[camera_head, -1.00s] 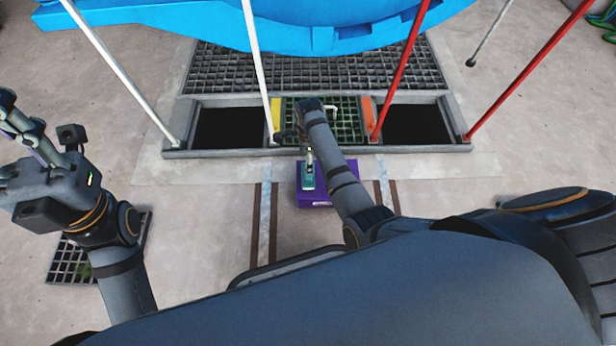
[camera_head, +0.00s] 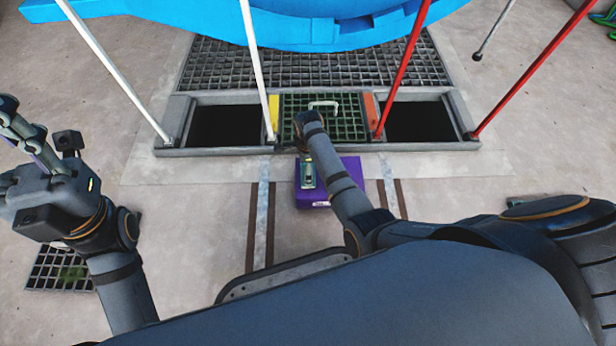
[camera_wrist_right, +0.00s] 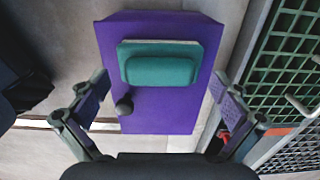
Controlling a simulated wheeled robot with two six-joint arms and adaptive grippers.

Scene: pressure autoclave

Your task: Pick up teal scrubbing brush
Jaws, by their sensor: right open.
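The teal scrubbing brush (camera_wrist_right: 160,68) lies on top of a purple box (camera_wrist_right: 165,115) in the right wrist view. It has a rounded teal block on a pale-edged base. My right gripper (camera_wrist_right: 160,95) is open and empty, with one finger on each side of the box and the brush beyond, between the finger lines. In the head view, the brush (camera_head: 307,181) shows small on the purple box (camera_head: 345,176), partly covered by my right wrist and gripper. My left gripper (camera_head: 25,135) is at the far left, away from the box; its finger opening is unclear.
A dark round knob (camera_wrist_right: 124,106) shows by the box's near left part. Behind the box lies a framed pit with a green grate (camera_head: 345,128) bearing a white handle (camera_head: 324,104). Dark openings flank it. White and red poles (camera_head: 411,65) rise from its frame.

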